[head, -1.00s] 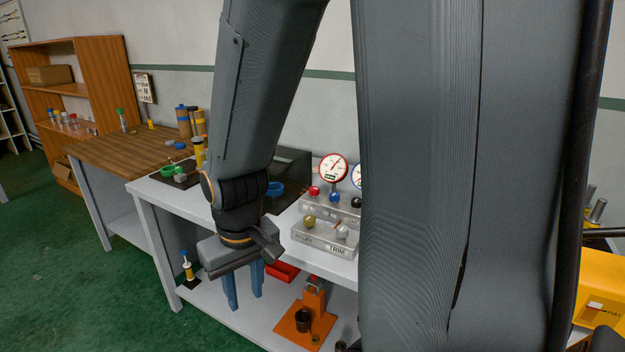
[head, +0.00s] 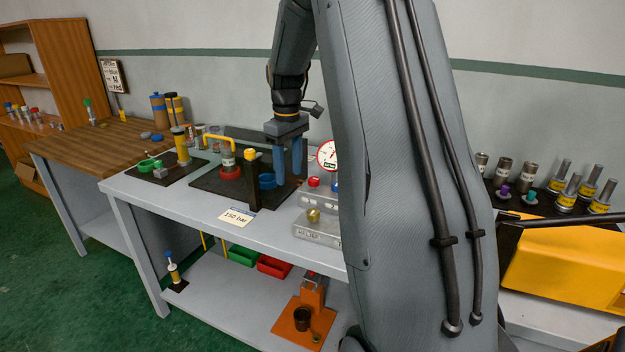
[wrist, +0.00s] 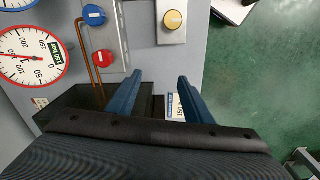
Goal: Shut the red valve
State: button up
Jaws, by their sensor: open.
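The red valve is a round red knob (head: 314,182) on a grey metal block on the white bench, beside my arm in the head view. It also shows in the wrist view (wrist: 102,57), left of my fingers. My gripper (head: 288,176) hangs with its blue fingers pointing down, left of the red knob and above the bench. In the wrist view my gripper (wrist: 159,78) is open, with nothing between its fingers. It does not touch the red knob. My arm hides part of the block in the head view.
A blue knob (wrist: 94,15) is close to the red one, and a brass knob (wrist: 173,20) sits on the front block. A dial gauge (head: 327,154) stands behind.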

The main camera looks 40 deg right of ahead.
jog(key=n+b, duration=0.1)
jog(key=n, duration=0.1)
send_over(314, 178)
jog(key=shift+s+a+r, duration=0.1)
jog(key=shift+a+r, duration=0.2)
jog(key=shift+r, duration=0.05)
jog(key=shift+d+f, duration=0.1)
jog(key=shift+d, duration=0.15)
notch_tip(314, 178, down, 7)
jog(key=shift+f+p, duration=0.2)
jog(key=shift+p, duration=0.75)
jog(key=c, duration=1.1)
